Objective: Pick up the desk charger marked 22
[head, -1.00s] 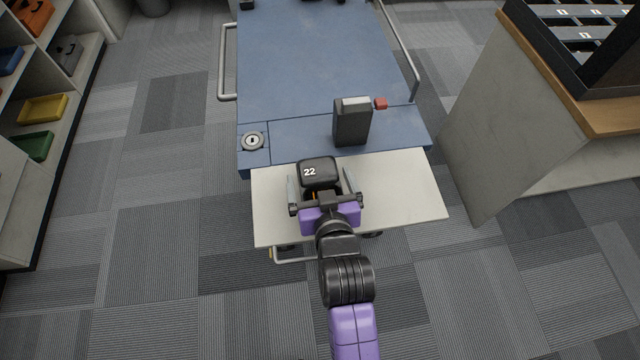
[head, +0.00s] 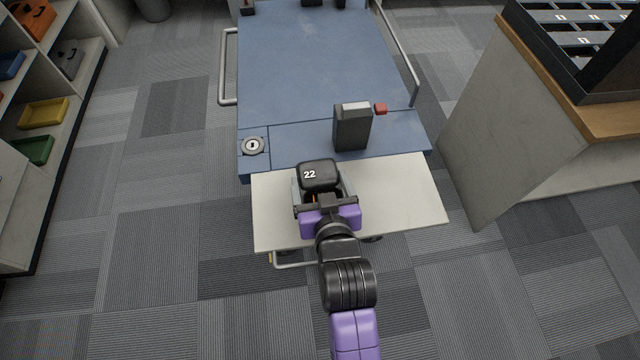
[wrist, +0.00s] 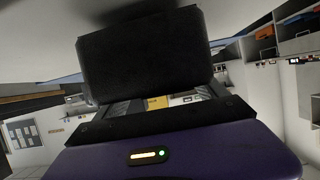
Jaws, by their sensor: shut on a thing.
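The desk charger marked 22 (head: 318,176) is a black, rounded block with a white "22" on its face. It is at the cream shelf at the near end of the blue cart in the head view. My gripper (head: 322,190) is shut on it, with a finger at each side. In the wrist view the charger (wrist: 145,58) is a large dark block filling the upper middle between the fingers. Whether its underside touches the shelf cannot be told.
The cream shelf (head: 410,200) has bare room to the right. A dark upright device (head: 351,130) stands behind on the blue cart (head: 310,70), with a small red block (head: 380,108) beside it. A round fitting (head: 252,146) is at left. A wood-topped counter (head: 545,120) stands right.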

